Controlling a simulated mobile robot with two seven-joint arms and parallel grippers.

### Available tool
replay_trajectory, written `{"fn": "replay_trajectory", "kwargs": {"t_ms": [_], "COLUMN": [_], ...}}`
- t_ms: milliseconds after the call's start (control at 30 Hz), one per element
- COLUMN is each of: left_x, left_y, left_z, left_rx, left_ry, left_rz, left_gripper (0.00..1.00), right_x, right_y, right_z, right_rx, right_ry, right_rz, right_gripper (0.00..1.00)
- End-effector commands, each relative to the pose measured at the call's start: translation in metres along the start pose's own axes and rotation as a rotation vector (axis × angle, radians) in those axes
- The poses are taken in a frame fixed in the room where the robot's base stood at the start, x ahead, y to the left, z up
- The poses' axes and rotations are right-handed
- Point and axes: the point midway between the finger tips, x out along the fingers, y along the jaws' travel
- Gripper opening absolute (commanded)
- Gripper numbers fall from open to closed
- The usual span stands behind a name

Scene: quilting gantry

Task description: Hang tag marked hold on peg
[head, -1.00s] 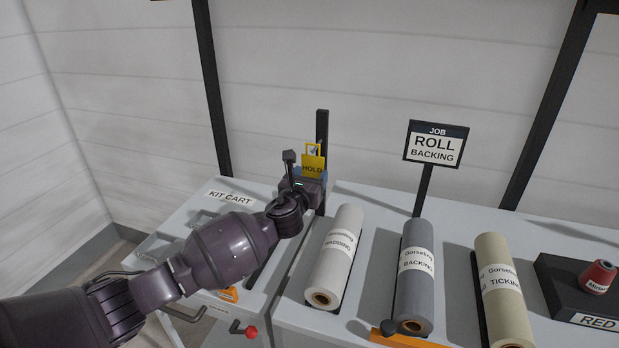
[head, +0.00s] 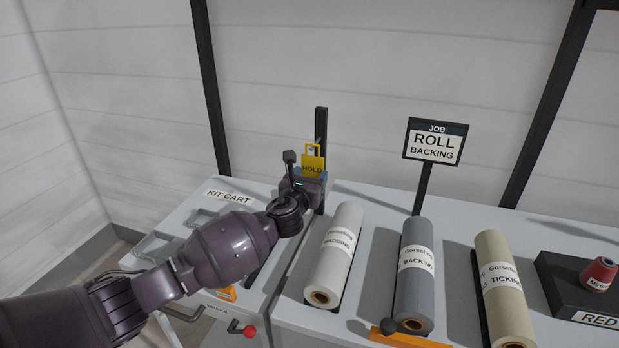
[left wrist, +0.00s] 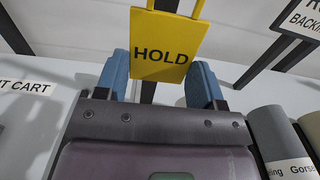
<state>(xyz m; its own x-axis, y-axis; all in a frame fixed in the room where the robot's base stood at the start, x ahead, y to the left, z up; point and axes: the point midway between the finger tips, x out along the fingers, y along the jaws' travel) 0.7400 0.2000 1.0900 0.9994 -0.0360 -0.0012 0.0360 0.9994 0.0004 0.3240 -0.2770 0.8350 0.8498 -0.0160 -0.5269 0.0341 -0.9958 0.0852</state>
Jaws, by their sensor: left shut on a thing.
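The yellow tag marked HOLD (head: 313,167) is upright in my left gripper (head: 311,178), with its open square loop on top. The tag also shows in the left wrist view (left wrist: 160,50), between the two blue fingers of my left gripper (left wrist: 165,82), which are shut on it. A dark upright post (head: 321,118) stands right behind the tag. A small pale peg (head: 318,145) shows at the post by the tag's loop. I cannot tell whether the loop is around the peg or in front of it. My right gripper is not in view.
Rolls of wadding (head: 334,255), backing (head: 417,275) and ticking (head: 503,290) lie on the table right of my left arm. A JOB sign (head: 435,141) stands behind them. The kit cart (head: 187,222) with trays is on the left.

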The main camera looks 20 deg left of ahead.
Motion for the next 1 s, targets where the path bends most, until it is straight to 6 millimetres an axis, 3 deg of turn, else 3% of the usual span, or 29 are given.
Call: {"fn": "replay_trajectory", "kwargs": {"t_ms": [367, 400, 600, 1000], "left_x": [0.0001, 0.0001, 0.0001, 0.0], "left_y": [0.0, 0.0001, 0.0001, 0.0002], "left_z": [0.0004, 0.0004, 0.0004, 0.0002], "left_rx": [0.0, 0.0, 0.0, 0.0], "left_ry": [0.0, 0.0, 0.0, 0.0], "left_rz": [0.0, 0.0, 0.0, 0.0], "left_gripper": [0.4, 0.64, 0.92, 0.92], "right_x": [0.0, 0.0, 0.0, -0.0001], "right_y": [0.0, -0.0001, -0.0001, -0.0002], "right_z": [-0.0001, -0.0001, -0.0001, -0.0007], "right_rx": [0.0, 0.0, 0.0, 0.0], "right_ry": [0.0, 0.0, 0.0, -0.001], "right_rz": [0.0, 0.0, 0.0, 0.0], "right_gripper": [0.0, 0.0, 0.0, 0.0]}}
